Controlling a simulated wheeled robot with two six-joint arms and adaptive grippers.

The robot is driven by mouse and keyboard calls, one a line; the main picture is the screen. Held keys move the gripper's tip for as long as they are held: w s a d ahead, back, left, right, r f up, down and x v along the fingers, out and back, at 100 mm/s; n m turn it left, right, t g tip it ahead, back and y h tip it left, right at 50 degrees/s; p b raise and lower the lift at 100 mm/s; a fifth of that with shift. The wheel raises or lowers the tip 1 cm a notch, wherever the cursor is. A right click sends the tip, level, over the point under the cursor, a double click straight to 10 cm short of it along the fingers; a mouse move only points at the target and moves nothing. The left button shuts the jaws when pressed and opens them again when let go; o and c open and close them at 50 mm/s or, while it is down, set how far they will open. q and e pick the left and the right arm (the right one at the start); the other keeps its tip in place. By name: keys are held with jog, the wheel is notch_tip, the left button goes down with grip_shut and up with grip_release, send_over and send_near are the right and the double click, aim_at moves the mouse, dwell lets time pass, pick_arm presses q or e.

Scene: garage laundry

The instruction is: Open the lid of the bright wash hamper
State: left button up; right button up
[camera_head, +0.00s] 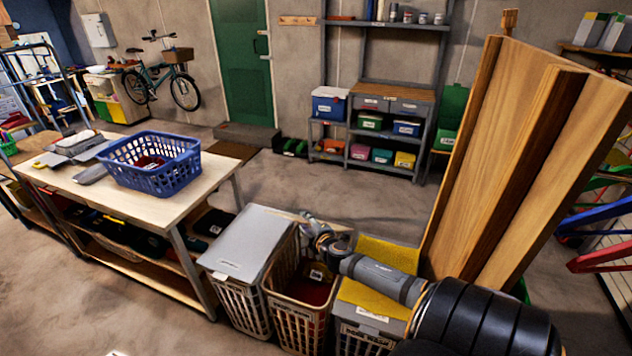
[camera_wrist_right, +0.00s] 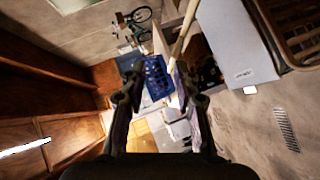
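Three slatted hampers stand in a row in the head view. The left hamper (camera_head: 240,292) has a grey lid (camera_head: 250,243) lying shut; this lid also shows in the wrist view (camera_wrist_right: 236,42). The middle hamper (camera_head: 297,318) is open, with dark red cloth (camera_head: 305,290) inside. The right hamper (camera_head: 365,338) has a yellow top (camera_head: 385,258). Their labels are too small to read, so I cannot tell which is the bright wash hamper. My right gripper (camera_head: 312,230) is above the middle hamper's back, right of the grey lid. Its fingers (camera_wrist_right: 155,88) are apart and empty. My left gripper is out of view.
A workbench (camera_head: 205,185) with a blue laundry basket (camera_head: 150,180) stands left of the hampers. Tall wooden boards (camera_head: 500,150) rise close to my right arm. A shelf rack (camera_head: 385,130) stands at the back. Floor behind the hampers is clear.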

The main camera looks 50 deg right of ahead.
jog(key=s+a+r+p, duration=0.1)
jog(key=s+r+p, duration=0.2)
jog(key=s, duration=0.3)
jog(key=shift+a+r+p, duration=0.25)
jog(key=shift+r+p, duration=0.05)
jog(key=shift+p, duration=0.5)
